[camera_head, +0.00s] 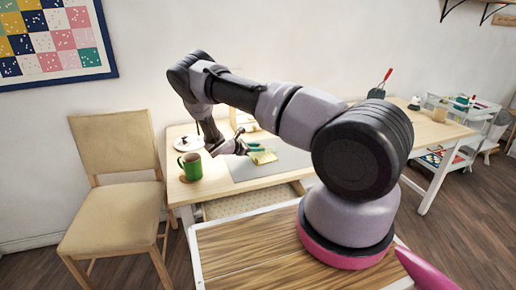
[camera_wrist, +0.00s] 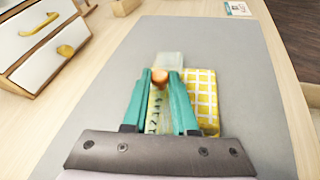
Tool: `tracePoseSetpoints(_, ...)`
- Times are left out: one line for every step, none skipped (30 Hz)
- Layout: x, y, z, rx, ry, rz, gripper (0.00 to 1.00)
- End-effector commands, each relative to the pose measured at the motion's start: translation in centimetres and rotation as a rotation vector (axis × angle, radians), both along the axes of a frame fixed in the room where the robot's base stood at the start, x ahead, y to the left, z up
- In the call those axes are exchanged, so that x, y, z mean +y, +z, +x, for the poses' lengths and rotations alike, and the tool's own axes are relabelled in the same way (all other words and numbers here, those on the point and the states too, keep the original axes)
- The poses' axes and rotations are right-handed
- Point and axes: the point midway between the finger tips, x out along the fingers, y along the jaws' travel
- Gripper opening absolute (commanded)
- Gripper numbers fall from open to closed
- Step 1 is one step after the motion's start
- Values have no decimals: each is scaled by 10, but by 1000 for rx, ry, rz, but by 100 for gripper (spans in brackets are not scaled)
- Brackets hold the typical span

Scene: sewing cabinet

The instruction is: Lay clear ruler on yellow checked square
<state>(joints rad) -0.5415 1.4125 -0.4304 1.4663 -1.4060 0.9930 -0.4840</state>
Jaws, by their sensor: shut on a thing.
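The clear ruler (camera_wrist: 170,60) shows in the wrist view as a pale see-through strip with dark numbers and a round orange-brown knob (camera_wrist: 160,77). My gripper (camera_wrist: 161,78) has teal fingers shut on the ruler by this knob. The yellow checked square (camera_wrist: 206,90) has white lines and lies on the grey mat, under and to the right of the ruler. The ruler overlaps its left part; I cannot tell whether they touch. In the head view the square (camera_head: 264,158) is beside my gripper (camera_head: 250,148). The ruler is too small to make out there.
The grey mat (camera_wrist: 100,85) is clear around the square. A white drawer box (camera_wrist: 40,40) with a yellow handle stands at the left. A green mug (camera_head: 190,166) is near the table's left edge, and a chair (camera_head: 115,215) stands beside the table.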

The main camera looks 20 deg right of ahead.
Motion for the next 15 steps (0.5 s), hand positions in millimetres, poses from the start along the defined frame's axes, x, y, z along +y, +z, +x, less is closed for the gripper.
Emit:
tracePoseSetpoints(0, -1, 0, 0, 0, 0, 0)
tracePoseSetpoints(0, -1, 0, 0, 0, 0, 0)
tracePoseSetpoints(0, -2, 0, 0, 0, 0, 0)
tracePoseSetpoints(0, -2, 0, 0, 0, 0, 0)
tracePoseSetpoints(0, -3, 0, 0, 0, 0, 0)
tracePoseSetpoints(0, -3, 0, 0, 0, 0, 0)
tracePoseSetpoints(0, -4, 0, -1, 0, 0, 0)
tracePoseSetpoints(0, -4, 0, -1, 0, 0, 0)
tracePoseSetpoints(0, -5, 0, -1, 0, 0, 0)
tracePoseSetpoints(0, -5, 0, -1, 0, 0, 0)
tracePoseSetpoints(0, -5, 1, -1, 1, 0, 0)
tracePoseSetpoints(0, -6, 1, -1, 1, 0, 0)
tracePoseSetpoints(0, -7, 1, -1, 1, 0, 0)
tracePoseSetpoints(0, -7, 1, -1, 1, 0, 0)
tracePoseSetpoints(0, -8, 1, -1, 1, 0, 0)
